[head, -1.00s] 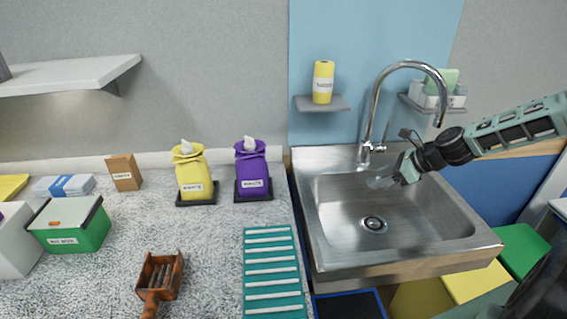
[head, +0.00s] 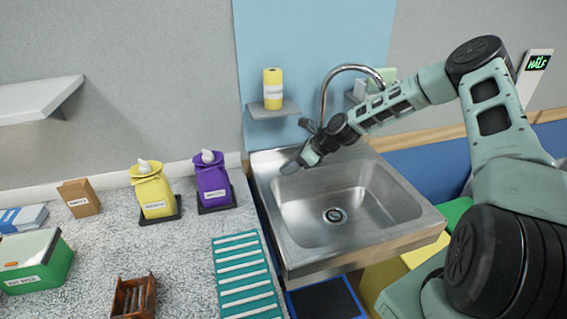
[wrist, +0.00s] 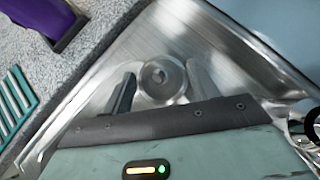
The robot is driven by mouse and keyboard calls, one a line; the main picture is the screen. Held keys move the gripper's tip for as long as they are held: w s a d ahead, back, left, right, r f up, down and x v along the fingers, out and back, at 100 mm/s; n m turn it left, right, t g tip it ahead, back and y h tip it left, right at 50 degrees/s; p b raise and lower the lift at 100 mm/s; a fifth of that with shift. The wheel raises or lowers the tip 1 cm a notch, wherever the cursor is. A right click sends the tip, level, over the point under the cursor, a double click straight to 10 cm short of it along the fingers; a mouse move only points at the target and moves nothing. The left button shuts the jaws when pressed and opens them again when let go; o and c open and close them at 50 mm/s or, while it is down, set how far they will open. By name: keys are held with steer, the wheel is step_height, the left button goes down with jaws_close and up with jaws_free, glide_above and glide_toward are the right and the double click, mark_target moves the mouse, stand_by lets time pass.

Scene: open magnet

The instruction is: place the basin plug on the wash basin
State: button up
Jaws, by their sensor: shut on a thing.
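The basin plug is a small round grey piece at the tips of my gripper (head: 303,160); it shows in the head view (head: 290,167) and between the two fingers in the wrist view (wrist: 160,76). My gripper is shut on it. The steel wash basin (head: 262,205) stands right of the counter. My gripper is over the back left part of the basin, near its left rim. Whether the plug touches the rim is hard to tell. The round drain (head: 335,215) in the bowl floor is in clear view.
A curved tap (head: 323,95) rises behind my gripper at the basin's back. Purple (head: 211,180) and yellow (head: 152,192) bags stand on the counter to the left. A teal ribbed mat (head: 243,275) lies beside the basin. The bowl is empty.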

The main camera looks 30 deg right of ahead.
mark_target(284, 167)
steer(key=shift+w+a+r+p, duration=0.1)
steer(key=shift+w+a+p, duration=0.35)
steer(key=shift+w+a, duration=0.8)
steer(key=shift+d+f, duration=0.1)
steer(key=shift+f, duration=0.75)
steer(key=shift+s+f, duration=0.1)
steer(key=shift+f, duration=0.1)
steer(key=o, duration=1)
steer(key=shift+c, duration=0.2)
